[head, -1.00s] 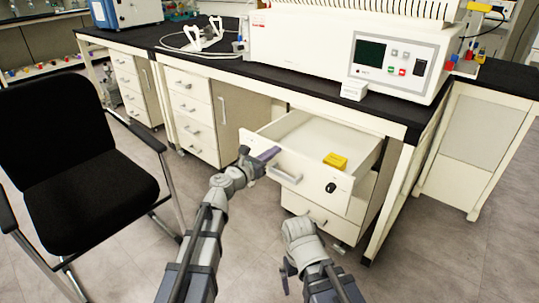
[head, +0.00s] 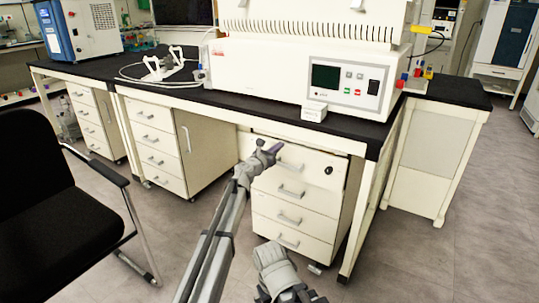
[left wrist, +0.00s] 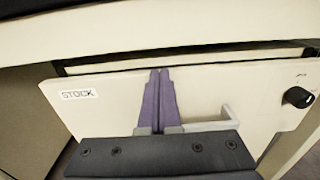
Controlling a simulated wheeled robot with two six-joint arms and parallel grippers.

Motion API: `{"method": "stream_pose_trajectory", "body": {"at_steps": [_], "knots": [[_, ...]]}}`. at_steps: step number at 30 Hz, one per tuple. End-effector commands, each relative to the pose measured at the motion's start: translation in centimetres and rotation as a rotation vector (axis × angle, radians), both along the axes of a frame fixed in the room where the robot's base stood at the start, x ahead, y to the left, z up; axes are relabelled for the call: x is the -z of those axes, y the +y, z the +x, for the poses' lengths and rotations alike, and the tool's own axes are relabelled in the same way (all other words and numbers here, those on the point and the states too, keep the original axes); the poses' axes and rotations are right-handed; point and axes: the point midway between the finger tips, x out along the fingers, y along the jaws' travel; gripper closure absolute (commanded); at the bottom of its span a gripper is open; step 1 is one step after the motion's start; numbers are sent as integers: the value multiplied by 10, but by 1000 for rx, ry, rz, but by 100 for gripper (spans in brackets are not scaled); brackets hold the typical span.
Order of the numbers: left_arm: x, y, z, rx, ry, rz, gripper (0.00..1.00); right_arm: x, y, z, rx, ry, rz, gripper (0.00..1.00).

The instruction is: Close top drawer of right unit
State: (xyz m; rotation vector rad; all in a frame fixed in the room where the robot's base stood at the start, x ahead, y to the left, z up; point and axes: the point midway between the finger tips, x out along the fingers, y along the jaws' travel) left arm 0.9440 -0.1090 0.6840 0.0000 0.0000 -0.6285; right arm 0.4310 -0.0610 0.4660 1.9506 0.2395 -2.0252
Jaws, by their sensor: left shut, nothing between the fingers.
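The right drawer unit (head: 295,205) stands under the black bench. In the left wrist view the drawer front (left wrist: 225,85) has a STOCK label (left wrist: 79,94). A dark gap shows above its top edge. My left gripper (head: 273,151) is shut and empty, its purple fingertips (left wrist: 159,76) at the front, left of the handle. My right gripper (head: 290,294) is low, partly cut off.
A large white machine (head: 300,75) stands on the black benchtop (head: 230,96) above the drawer. Another drawer unit (head: 158,150) is to the left. A black chair (head: 50,200) stands at the left. The floor at right is clear.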

Motion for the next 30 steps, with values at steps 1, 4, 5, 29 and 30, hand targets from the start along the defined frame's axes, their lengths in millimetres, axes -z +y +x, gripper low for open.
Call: {"method": "stream_pose_trajectory", "body": {"at_steps": [1,4,5,29,30], "knots": [[0,-5,10,0,0,0,100,0,0,0,0,0,0,0],[0,-12,18,0,0,0,100,0,0,0,0,0,0,0],[0,-13,20,0,0,0,100,0,0,0,0,0,0,0],[-1,-22,33,-3,0,-4,100,-1,0,0,0,0,0,0],[-1,-21,32,-3,0,-4,100,-1,0,0,0,0,0,0]]}}
